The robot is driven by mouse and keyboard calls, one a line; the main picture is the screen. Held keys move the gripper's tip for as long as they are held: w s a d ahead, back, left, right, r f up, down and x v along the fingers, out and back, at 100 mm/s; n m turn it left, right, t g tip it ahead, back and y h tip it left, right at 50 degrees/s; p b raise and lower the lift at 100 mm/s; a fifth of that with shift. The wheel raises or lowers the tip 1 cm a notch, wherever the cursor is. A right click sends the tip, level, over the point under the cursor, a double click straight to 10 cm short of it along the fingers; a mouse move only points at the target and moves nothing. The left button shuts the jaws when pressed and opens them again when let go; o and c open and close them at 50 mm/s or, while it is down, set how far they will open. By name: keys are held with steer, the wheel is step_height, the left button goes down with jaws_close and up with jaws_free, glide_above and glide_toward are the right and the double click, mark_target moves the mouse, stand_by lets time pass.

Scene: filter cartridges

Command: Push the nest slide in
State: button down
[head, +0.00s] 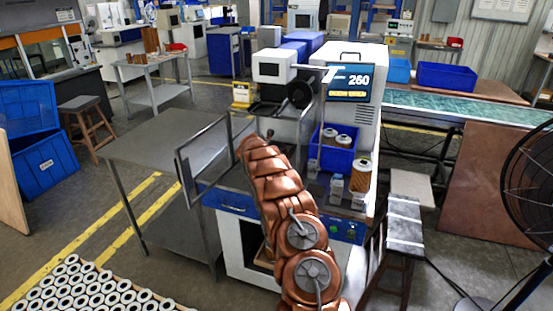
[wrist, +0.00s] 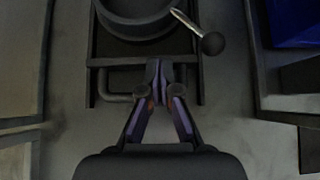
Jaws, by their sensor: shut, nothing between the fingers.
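In the wrist view the nest slide is a dark plate (wrist: 103,50) carrying a round dark nest (wrist: 138,27) at the top of the picture. A U-shaped handle bar (wrist: 116,97) runs along its near edge. My gripper (wrist: 158,68) is shut and empty, its fingertips together over the middle of that near edge. I cannot tell whether they touch it. In the head view my copper arm reaches to the machine (head: 347,120), whose display reads 260. My gripper cannot be made out there.
A lever with a black knob (wrist: 212,43) sticks out right of the nest. A blue bin (head: 336,158) with cartridges stands on the machine's bench, right of my arm. A cartridge (head: 361,172) and small bottles stand near it. An open door panel (head: 203,160) is to the left.

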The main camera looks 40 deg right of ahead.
steer(key=shift+d, duration=0.15)
stand_by(0.4)
steer(key=shift+r, duration=0.15)
steer(key=shift+s+r, duration=0.15)
steer(key=v, duration=0.9)
steer(key=shift+a+p, duration=0.3)
steer(key=shift+a, duration=0.15)
steer(key=shift+r, duration=0.1)
